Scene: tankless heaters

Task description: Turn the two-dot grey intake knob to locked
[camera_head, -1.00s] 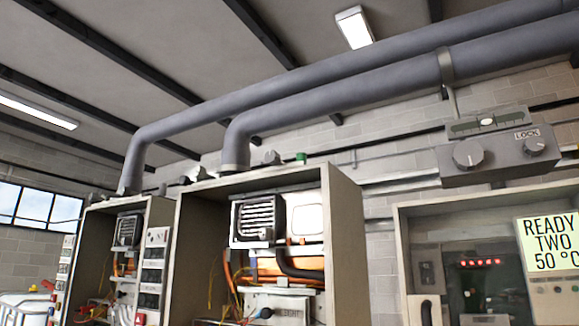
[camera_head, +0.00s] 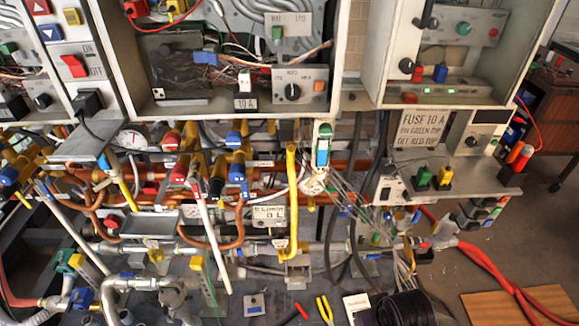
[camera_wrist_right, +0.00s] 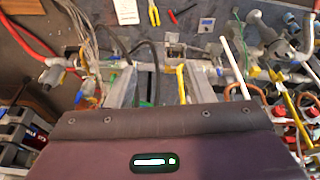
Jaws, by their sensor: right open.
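I cannot make out a two-dot grey intake knob in either current view. A dark round knob (camera_head: 292,92) sits on a small grey panel (camera_head: 313,76) in the middle heater cabinet in the head view; no dots are readable on it. My right gripper (camera_wrist_right: 162,82) shows in the right wrist view, open, with its two grey fingers apart and nothing gripped. It is over the pipes and the grey surface. My left gripper shows in neither view.
Pipes and valves crowd the area below the cabinets. A yellow pipe (camera_head: 291,200) stands in the middle. A sign about a fuse (camera_head: 421,131) is at the right. Pliers (camera_head: 325,309) lie on the grey floor surface. Red hoses (camera_head: 497,273) run at lower right.

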